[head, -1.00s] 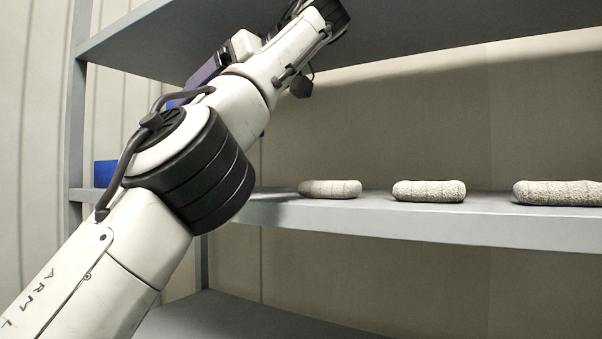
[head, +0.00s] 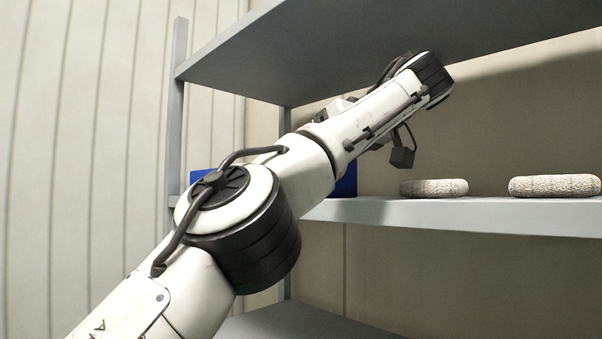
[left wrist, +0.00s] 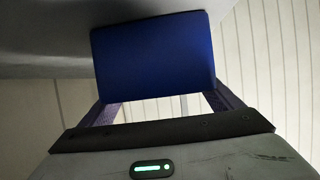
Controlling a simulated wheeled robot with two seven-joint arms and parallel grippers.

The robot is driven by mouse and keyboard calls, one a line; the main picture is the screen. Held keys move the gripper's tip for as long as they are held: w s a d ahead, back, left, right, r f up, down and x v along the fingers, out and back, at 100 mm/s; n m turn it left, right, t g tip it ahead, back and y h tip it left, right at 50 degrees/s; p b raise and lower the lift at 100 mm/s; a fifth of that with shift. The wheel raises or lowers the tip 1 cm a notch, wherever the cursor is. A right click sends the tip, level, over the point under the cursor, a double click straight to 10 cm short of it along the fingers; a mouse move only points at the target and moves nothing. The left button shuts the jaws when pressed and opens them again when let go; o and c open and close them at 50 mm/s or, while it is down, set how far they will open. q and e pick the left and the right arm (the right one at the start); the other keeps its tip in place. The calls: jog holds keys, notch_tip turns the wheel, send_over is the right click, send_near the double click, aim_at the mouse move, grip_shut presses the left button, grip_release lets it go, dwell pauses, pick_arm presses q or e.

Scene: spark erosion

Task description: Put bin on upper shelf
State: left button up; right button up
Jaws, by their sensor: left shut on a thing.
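In the left wrist view, the blue bin (left wrist: 153,55) shows as a flat blue face between the two purple fingers of my left gripper (left wrist: 160,100). The gripper is shut on it; the fingertips are partly hidden by the bin. In the head view, blue parts (head: 345,182) show on both sides of my left arm, just above the middle shelf's level. My arm hides the middle of this blue thing and the gripper, so I cannot tell whether it touches the shelf. The upper shelf (head: 400,45) spans the top of the head view. My right gripper is not in view.
The middle shelf (head: 450,213) holds pale, rough rounded pieces, one in the middle (head: 434,188) and one at the right (head: 555,186). A grey post (head: 176,100) stands at the rack's left end. My forearm is close under the upper shelf. A lower shelf (head: 290,322) shows below.

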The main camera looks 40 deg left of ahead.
pick_arm(q)
jog(key=o, duration=1.2)
jog(key=shift+c, duration=0.2)
jog(key=p+v, duration=0.2)
jog(key=v, duration=0.4)
jog(key=shift+d+r, duration=0.2)
jog(key=shift+r, duration=0.1)
jog(key=shift+s+d+p, duration=0.1)
jog(key=shift+d+p, duration=0.3)
jog(key=shift+d, duration=0.1)
